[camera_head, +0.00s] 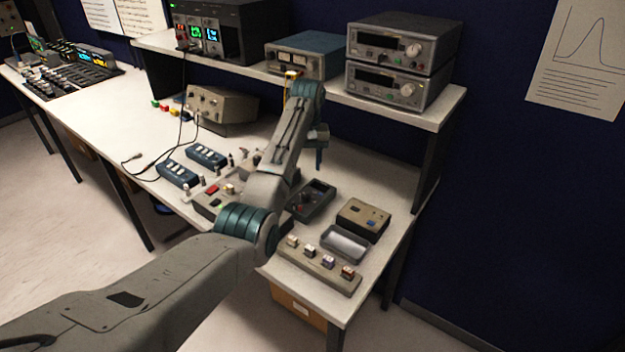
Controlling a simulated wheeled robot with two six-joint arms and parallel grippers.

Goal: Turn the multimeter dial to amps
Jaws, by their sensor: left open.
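The multimeter (318,203) looks to be the dark handheld device lying on the bench, right of my left forearm. Its screen is at the far end. Its dial is small, dark and partly hidden behind my arm, so I cannot read where it points. My left gripper (319,157) is above the bench, beyond the multimeter and apart from it. It is open and holds nothing that I can see. My right gripper is out of view.
A brown box (362,220), a metal tray (344,244) and a strip with several switches (316,266) lie right of and nearer than the multimeter. The shelf (440,108) carries stacked instruments (395,85) behind my gripper. Blue terminal blocks (178,174) and cables lie left.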

